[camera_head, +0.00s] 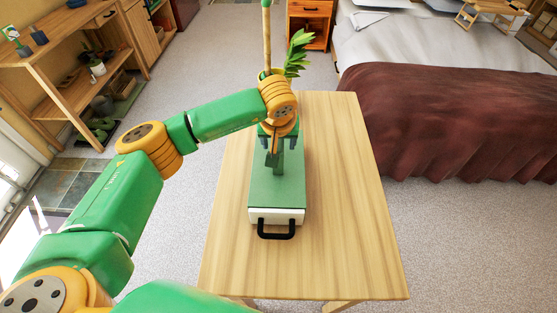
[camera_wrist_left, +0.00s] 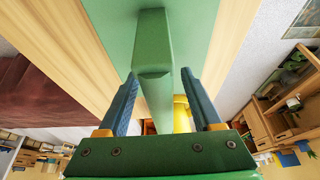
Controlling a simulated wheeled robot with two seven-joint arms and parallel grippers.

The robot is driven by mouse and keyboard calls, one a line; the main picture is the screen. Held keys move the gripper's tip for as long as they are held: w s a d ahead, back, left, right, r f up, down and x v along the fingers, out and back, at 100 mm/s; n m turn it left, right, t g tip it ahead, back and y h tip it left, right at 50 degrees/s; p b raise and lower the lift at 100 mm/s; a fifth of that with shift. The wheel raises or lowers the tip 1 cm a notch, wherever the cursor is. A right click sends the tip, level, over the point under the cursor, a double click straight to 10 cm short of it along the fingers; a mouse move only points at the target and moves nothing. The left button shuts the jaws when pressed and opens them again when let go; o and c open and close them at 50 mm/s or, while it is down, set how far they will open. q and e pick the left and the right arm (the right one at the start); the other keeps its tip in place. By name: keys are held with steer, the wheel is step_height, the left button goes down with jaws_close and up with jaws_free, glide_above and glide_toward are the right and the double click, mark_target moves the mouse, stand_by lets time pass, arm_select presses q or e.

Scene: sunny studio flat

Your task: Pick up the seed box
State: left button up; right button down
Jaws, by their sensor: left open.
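The seed box appears to be the green-topped box (camera_head: 275,200) with a white front and a black front handle, on the wooden table (camera_head: 345,220). A green raised grip stands on its lid and shows in the left wrist view (camera_wrist_left: 152,62). My left gripper (camera_head: 278,143) points down over the far part of the box. In the left wrist view its two blue fingers are open (camera_wrist_left: 158,85), one on each side of the grip. I cannot tell whether they touch it. My arm hides the box's far end. My right gripper is not in view.
A leafy plant (camera_head: 298,53) and an upright wooden stick (camera_head: 266,35) rise behind my wrist. A bed with a brown blanket (camera_head: 450,115) stands right of the table. Wooden shelves (camera_head: 75,85) stand at the left. The tabletop beside the box is clear.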

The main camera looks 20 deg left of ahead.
arm_select(q)
jaws_close()
stand_by(1.4)
